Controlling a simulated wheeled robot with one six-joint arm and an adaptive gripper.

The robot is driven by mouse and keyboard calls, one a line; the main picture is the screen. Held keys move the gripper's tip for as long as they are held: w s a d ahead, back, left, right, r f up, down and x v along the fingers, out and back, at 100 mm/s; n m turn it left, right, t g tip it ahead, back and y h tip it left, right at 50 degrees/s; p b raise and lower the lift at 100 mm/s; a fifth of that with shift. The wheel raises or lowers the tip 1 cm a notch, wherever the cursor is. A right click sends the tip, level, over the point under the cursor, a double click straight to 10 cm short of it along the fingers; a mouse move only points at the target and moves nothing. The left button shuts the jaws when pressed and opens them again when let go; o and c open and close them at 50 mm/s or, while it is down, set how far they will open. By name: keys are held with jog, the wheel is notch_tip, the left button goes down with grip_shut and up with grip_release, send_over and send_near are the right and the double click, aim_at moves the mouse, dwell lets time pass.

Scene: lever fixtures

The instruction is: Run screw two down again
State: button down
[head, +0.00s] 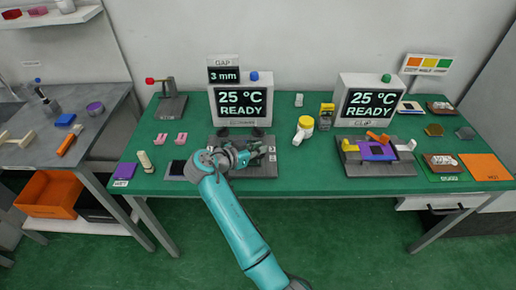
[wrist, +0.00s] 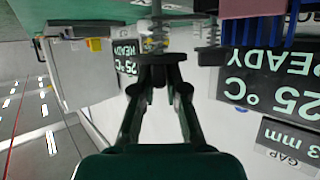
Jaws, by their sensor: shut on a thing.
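The left fixture (head: 265,171) is a grey metal base on the green bench, below the left display (head: 241,103) reading 25 °C READY. My gripper (head: 252,155) reaches over this fixture and hides much of it. In the wrist view, which is upside down, my gripper (wrist: 160,58) is shut at the end of an upright metal screw (wrist: 157,28). The jaws cover the screw's head, and its number cannot be read. Another upright post with a coil (wrist: 211,34) stands beside it, near a blue finned block (wrist: 262,30).
A right fixture (head: 378,167) with purple, orange and yellow parts stands below a second display (head: 370,101). A yellow-capped jar (head: 304,127) stands between the fixtures. Pink clips (head: 172,139) and a red-knobbed lever stand (head: 171,103) are at left. An orange mat (head: 487,167) lies at right.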

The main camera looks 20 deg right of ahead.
jog(key=shift+f, duration=0.15)
jog(key=c, duration=1.2)
grip_release()
jog(key=v, duration=1.2)
